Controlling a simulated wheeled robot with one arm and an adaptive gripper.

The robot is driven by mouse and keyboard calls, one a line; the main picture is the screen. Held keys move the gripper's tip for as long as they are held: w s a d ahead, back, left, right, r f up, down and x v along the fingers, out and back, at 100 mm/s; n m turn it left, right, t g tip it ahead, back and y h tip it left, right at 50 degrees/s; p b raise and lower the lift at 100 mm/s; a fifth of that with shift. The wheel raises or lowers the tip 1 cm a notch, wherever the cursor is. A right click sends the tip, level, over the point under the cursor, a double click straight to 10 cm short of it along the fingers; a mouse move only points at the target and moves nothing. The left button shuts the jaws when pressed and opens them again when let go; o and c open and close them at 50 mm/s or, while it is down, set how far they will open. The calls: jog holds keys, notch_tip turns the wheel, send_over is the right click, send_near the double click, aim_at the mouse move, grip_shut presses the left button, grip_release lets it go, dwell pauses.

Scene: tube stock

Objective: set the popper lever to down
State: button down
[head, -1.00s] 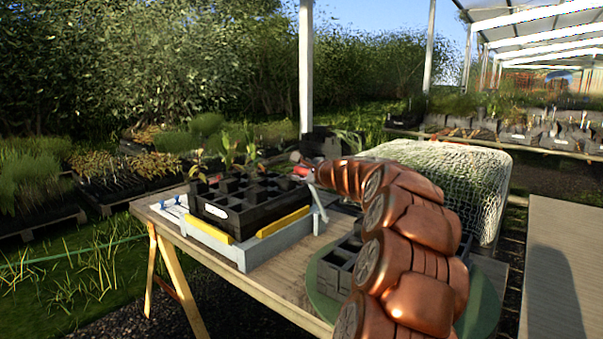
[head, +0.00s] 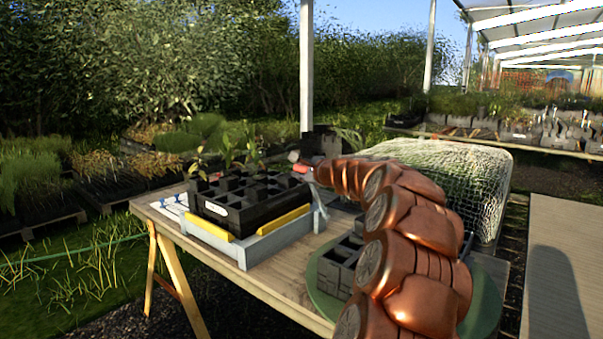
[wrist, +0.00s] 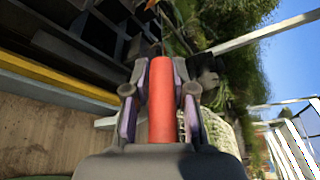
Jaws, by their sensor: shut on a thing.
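The popper is a grey frame (head: 262,249) with yellow strips on the wooden bench. A black cell tray (head: 240,217) with a few seedlings sits on it. The popper lever shows a red handle (wrist: 161,95) in the wrist view, running between my two fingers. My gripper (wrist: 160,88) is shut on this handle, with pads touching both sides. In the head view my gripper (head: 301,167) is at the tray's right back corner, above the grey lever bar (head: 318,203). The lever's lower end and pivot are partly hidden.
A dark multi-cell block (head: 338,268) stands on a round green mat (head: 322,300) to the right, partly behind my arm. A netted crate (head: 455,170) stands behind. Small blue-topped pegs (head: 163,203) lie at the bench's left end. The bench front is clear.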

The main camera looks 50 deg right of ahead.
jog(key=a+f+n+t+h+b, duration=0.1)
jog(key=a+f+n+b, duration=0.2)
jog(key=a+f+b, duration=0.4)
jog(key=shift+s+a+f+h+b, duration=0.2)
jog(key=shift+s+h+b, duration=0.15)
jog(key=shift+b, duration=3)
jog(key=c, duration=1.2)
grip_release()
jog(key=shift+s, duration=0.1)
jog(key=shift+c, duration=0.2)
jog(key=shift+o, duration=1.1)
jog(key=shift+n, duration=0.3)
jog(key=shift+a, duration=0.1)
